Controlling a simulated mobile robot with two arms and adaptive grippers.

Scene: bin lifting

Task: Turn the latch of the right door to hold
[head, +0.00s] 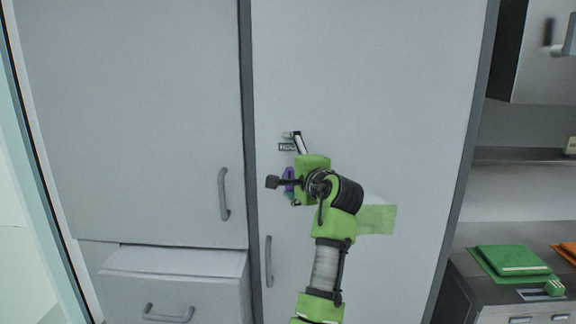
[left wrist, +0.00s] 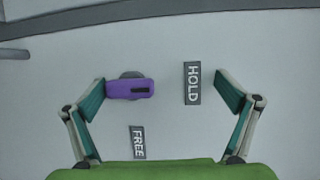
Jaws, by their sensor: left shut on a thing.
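The purple latch (head: 289,180) is on the right door (head: 375,110), partly hidden by my left gripper in the head view. My left gripper (left wrist: 162,94) is at the latch. One finger pad touches the latch's left end; the other pad shows apart from it, beyond the HOLD label. The HOLD label also shows in the head view (head: 287,147) above the latch. My right gripper is out of view.
A left door (head: 140,110) with a grey handle (head: 224,194) stands beside the right door. A drawer (head: 170,285) is below it. The right door's handle (head: 269,262) is below the latch. A counter at right holds a green folder (head: 512,262).

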